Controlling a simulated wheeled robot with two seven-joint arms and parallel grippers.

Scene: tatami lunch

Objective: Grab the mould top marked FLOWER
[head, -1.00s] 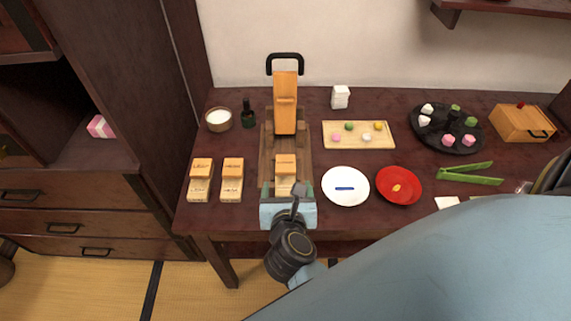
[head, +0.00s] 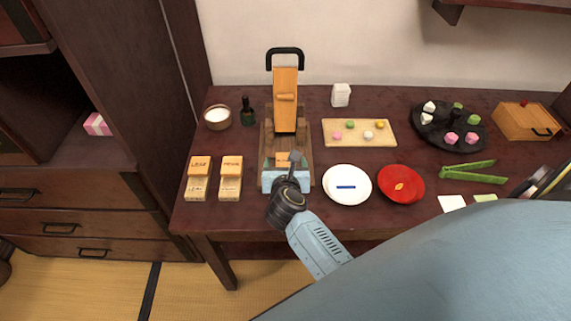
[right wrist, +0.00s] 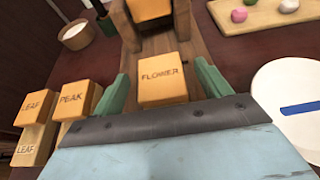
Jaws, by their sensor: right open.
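The mould top marked FLOWER (right wrist: 163,80) is an orange wooden block at the front of a wooden press (head: 297,150). In the right wrist view it sits between the two green fingers of my right gripper (right wrist: 160,92). The fingers are open, one on each side of the block, with a gap showing at each side. In the head view my right gripper (head: 286,170) is over the front of the press and hides most of the block (head: 283,158). What lies under the block is hidden. My left gripper is not in view.
Mould tops marked LEAF (right wrist: 36,107) and PEAK (right wrist: 78,98) stand left of my gripper. A white plate (head: 330,190) is close on the right, with a red plate (head: 414,195) beyond it. The press's upright orange lever (head: 286,85) stands behind. A board of sweets (head: 335,127) is at back right.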

